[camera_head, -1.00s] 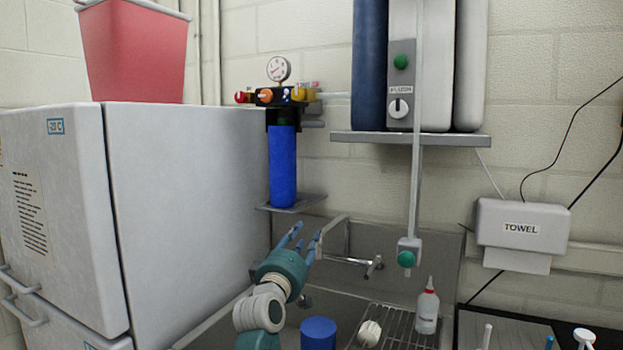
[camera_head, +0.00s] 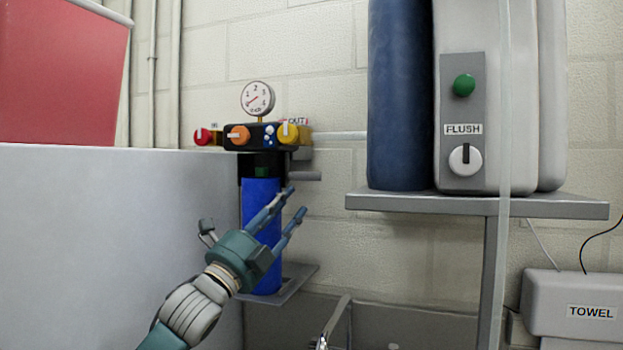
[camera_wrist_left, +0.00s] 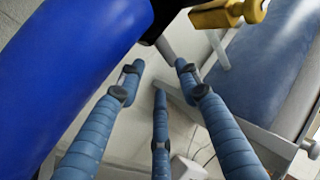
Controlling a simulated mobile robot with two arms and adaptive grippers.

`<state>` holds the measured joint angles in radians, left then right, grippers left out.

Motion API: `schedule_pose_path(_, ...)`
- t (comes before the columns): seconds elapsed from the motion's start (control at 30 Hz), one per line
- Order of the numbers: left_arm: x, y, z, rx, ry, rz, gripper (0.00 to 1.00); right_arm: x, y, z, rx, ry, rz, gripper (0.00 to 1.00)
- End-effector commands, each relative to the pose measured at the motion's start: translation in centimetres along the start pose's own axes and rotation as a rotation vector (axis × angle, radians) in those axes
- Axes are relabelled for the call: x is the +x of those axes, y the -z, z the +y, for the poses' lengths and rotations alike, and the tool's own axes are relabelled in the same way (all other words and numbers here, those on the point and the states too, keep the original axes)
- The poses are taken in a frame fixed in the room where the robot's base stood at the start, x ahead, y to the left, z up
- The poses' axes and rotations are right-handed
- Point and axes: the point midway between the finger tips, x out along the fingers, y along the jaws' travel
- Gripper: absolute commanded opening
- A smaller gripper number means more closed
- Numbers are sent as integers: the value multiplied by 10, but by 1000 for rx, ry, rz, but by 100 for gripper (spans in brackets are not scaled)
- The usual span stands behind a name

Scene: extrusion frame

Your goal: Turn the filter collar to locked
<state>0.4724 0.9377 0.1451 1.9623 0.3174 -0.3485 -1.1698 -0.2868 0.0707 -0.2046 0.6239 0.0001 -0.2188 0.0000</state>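The filter's black collar (camera_head: 253,166), with a small green mark, sits between the valve block (camera_head: 265,135) and the blue filter bowl (camera_head: 257,205). My left gripper (camera_head: 290,203) is in front of the bowl, below the collar, and hides part of the bowl. Its fingers are spread and point up and right. In the left wrist view the blue bowl (camera_wrist_left: 60,60) fills the left side, and the open fingers (camera_wrist_left: 160,80) hold nothing. I cannot tell whether a finger touches the bowl. My right gripper is not in view.
Red, orange and yellow knobs (camera_head: 238,136) and a gauge (camera_head: 257,98) are on the block. A grey shelf (camera_head: 290,280) is below the bowl. A white freezer (camera_head: 110,230) stands left; a shelf (camera_head: 480,205) with a flush unit (camera_head: 510,90) is right.

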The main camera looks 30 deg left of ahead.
Motion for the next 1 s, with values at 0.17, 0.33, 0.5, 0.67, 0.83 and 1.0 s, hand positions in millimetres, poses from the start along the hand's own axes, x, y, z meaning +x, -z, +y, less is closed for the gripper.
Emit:
schedule_pose_path(0.17, 32, -2, -7, -8, 3, -3, 34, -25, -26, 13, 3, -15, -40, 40)
schedule_pose_path(0.33, 65, -3, -7, -10, 2, -4, 34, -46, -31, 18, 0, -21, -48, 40)
schedule_pose_path(0.5, 90, -2, -7, -8, 6, -3, 34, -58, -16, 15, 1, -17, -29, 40)
schedule_pose_path(0.67, 102, -2, -8, -6, 13, -2, 34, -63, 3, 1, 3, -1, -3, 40)
schedule_pose_path(0.83, 104, -1, -7, -5, 14, -2, 34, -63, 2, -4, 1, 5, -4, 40)
schedule_pose_path(1.0, 104, -1, -6, -5, 11, -2, 32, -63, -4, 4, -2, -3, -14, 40)
